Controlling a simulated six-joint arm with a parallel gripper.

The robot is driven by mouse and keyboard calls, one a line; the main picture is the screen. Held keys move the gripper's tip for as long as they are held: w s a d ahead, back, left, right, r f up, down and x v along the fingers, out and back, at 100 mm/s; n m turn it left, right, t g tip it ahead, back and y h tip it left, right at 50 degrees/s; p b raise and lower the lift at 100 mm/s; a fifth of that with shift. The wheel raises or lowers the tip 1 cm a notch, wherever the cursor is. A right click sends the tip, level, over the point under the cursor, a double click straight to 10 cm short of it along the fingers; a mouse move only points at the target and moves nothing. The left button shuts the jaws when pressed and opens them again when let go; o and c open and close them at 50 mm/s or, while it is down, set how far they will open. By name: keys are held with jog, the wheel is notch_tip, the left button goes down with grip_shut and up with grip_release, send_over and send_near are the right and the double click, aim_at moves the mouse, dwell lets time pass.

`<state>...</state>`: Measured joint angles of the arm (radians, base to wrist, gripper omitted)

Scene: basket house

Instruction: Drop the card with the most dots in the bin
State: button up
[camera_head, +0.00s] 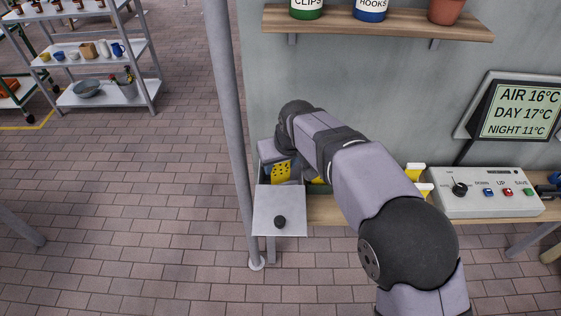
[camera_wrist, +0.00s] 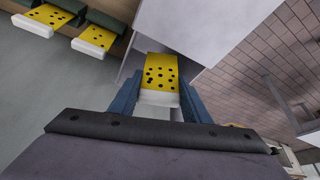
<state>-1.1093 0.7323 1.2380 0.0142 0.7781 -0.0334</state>
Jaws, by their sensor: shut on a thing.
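My gripper (camera_wrist: 160,92) is shut on a yellow card (camera_wrist: 161,70) with a white end and several black dots. The held card also shows in the head view (camera_head: 281,172), at the mouth of the grey bin (camera_head: 264,178). I cannot tell how deep it is in. The bin's flat lid (camera_head: 280,203), with a black knob, is swung open toward the front. Two other yellow cards, one at the far left (camera_wrist: 47,14) and one beside it (camera_wrist: 101,28), sit in dark green holders and show fewer dots; both are partly cut off or covered.
A grey post (camera_head: 228,120) stands just left of the bin. A control box (camera_head: 487,205) sits on the wooden bench at the right, below a display (camera_head: 517,108). A shelf (camera_head: 380,22) with pots hangs above. My arm hides part of the bench.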

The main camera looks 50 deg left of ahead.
jog(key=shift+f, duration=0.15)
jog(key=o, duration=1.1)
jog(key=shift+b+v, duration=1.5)
jog(key=shift+v, duration=2.2)
jog(key=w+d+f+m+h, duration=0.15)
jog(key=w+d, duration=0.25)
jog(key=d, duration=0.5)
jog(key=w+d+f+m, duration=0.2)
jog(key=w+d+m, duration=0.1)
jog(key=d, duration=0.7)
jog(key=w+d+f+m+h, duration=0.15)
jog(key=w+d, duration=0.25)
jog(key=d, duration=0.5)
jog(key=s+d+f+m, duration=0.2)
jog(key=s+d, duration=0.3)
jog(key=d, duration=0.3)
jog(key=s+d+f+m+g, duration=0.1)
jog(key=s+d+f+m, duration=0.1)
jog(key=s+d, duration=0.3)
jog(key=s+d+f+m+g+h, duration=0.1)
jog(key=s+d+f+m, duration=0.2)
jog(key=d, duration=0.8)
jog(key=shift+s+d+f, duration=0.3)
jog(key=shift+s+f, duration=0.35)
jog(key=shift+s, duration=0.25)
